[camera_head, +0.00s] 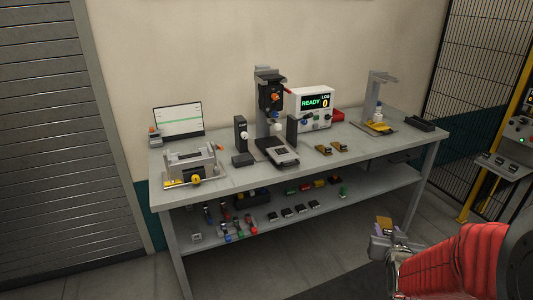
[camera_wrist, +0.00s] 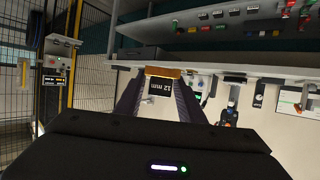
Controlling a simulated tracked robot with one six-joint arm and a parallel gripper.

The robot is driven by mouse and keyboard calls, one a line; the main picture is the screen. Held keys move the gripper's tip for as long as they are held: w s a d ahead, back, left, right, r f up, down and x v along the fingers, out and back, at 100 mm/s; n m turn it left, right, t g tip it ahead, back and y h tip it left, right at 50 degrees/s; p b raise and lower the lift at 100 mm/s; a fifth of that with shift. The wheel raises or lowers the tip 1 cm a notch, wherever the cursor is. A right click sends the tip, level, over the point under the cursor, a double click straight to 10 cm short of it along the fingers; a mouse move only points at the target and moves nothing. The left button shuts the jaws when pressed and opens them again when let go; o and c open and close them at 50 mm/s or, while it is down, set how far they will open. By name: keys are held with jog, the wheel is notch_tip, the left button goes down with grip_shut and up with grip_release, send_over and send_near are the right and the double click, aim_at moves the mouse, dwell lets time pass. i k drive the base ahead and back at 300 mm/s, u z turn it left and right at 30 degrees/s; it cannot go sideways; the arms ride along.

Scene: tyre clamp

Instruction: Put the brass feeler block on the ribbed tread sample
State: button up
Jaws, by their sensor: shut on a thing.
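My gripper (camera_head: 385,240) is at the lower right in the head view, in front of the bench and below its top. It is shut on the brass feeler block (camera_head: 384,222), which stands up out of the jaws. In the wrist view the block (camera_wrist: 162,73) shows a brass edge and a dark face marked "12 mm" between the two fingers. I cannot make out for sure which thing is the ribbed tread sample. A dark pad with a light plate (camera_head: 284,156) lies at the foot of the central press, and two small brass-and-dark pieces (camera_head: 339,148) lie to its right.
A clamp fixture (camera_head: 190,166) stands at the left, a tall press (camera_head: 270,105) in the middle, a grey stand (camera_head: 376,100) at the right. The lower shelf (camera_head: 270,220) holds several small parts. A mesh fence (camera_head: 480,70) is at the right.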

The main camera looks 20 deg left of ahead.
aim_at(281, 151)
jog(key=u, duration=1.2)
jog(key=i, duration=1)
jog(key=u, duration=0.05)
